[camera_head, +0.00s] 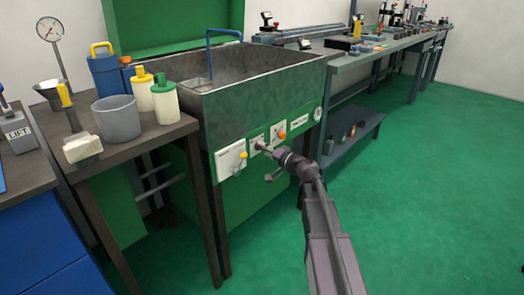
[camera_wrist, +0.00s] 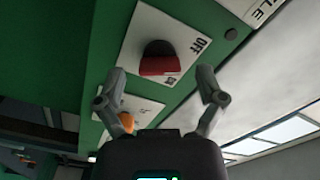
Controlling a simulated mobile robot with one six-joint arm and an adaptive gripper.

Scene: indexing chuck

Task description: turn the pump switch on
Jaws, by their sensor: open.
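The switch (camera_wrist: 158,58) is a dark knob with a red front face on a white plate. In the wrist view the plate (camera_wrist: 140,32) carries the word OFF on its right side; a smaller mark below is hard to read. In the head view this plate (camera_head: 257,140) is on the green front panel of the tank, partly hidden by my gripper (camera_head: 266,148). In the wrist view my gripper (camera_wrist: 161,75) is open, its fingers spread left and right of the switch, with nothing held.
A white plate with a yellow knob (camera_head: 243,155) is left of the switch, and an orange knob (camera_head: 281,134) is right of it. The tank (camera_head: 265,88) rises above. A table with bottles and a grey bucket (camera_head: 117,118) stands left. Green floor (camera_head: 420,200) is clear at right.

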